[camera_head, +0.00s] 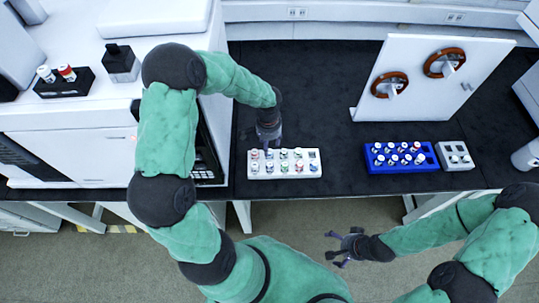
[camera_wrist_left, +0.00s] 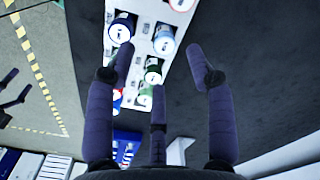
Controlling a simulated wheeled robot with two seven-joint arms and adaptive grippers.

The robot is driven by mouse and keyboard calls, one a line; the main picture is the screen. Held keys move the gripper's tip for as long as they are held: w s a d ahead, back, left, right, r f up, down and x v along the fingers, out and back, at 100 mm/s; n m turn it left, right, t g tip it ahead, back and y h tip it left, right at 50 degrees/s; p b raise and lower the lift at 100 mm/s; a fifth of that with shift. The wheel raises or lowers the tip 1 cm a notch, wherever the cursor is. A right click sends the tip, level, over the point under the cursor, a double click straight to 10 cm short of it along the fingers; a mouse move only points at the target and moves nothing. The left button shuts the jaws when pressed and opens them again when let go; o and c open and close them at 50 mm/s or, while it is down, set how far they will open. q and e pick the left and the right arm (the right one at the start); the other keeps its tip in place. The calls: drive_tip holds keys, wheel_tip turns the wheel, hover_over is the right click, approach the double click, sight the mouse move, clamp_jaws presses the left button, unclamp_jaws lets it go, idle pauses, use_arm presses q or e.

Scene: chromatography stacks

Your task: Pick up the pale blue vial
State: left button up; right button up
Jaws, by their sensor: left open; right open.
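A white rack (camera_head: 282,175) holds two rows of small capped vials on the black bench top. In the left wrist view, a vial with a pale blue body (camera_wrist_left: 164,40) stands in the rack (camera_wrist_left: 143,45), close ahead of the fingers; I take it for the pale blue vial. In the head view I cannot tell it apart. My left gripper (camera_head: 267,147) points down over the rack's left part; its fingers (camera_wrist_left: 162,66) are spread, with nothing held. My right gripper (camera_head: 346,247) is open and empty, in front of the bench and over the floor.
A blue rack (camera_head: 400,167) with several vials and a small grey rack (camera_head: 455,165) stand to the right. Behind them is a white panel (camera_head: 425,85) with two brown rings. A white instrument (camera_head: 75,150) stands at left. Black bench top between the racks is clear.

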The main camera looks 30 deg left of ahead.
sight(269, 156)
use_arm(q)
wheel_tip(269, 156, down, 2)
drive_tip(key=shift+f, duration=0.1)
drive_tip(key=shift+w+f+b, duration=0.25)
drive_tip(key=shift+f+b, duration=0.2)
drive_tip(key=shift+f, duration=0.85)
drive_tip(key=shift+w+f+b, duration=0.2)
drive_tip(key=shift+f+b, duration=0.2)
drive_tip(key=shift+f, duration=0.9)
clamp_jaws()
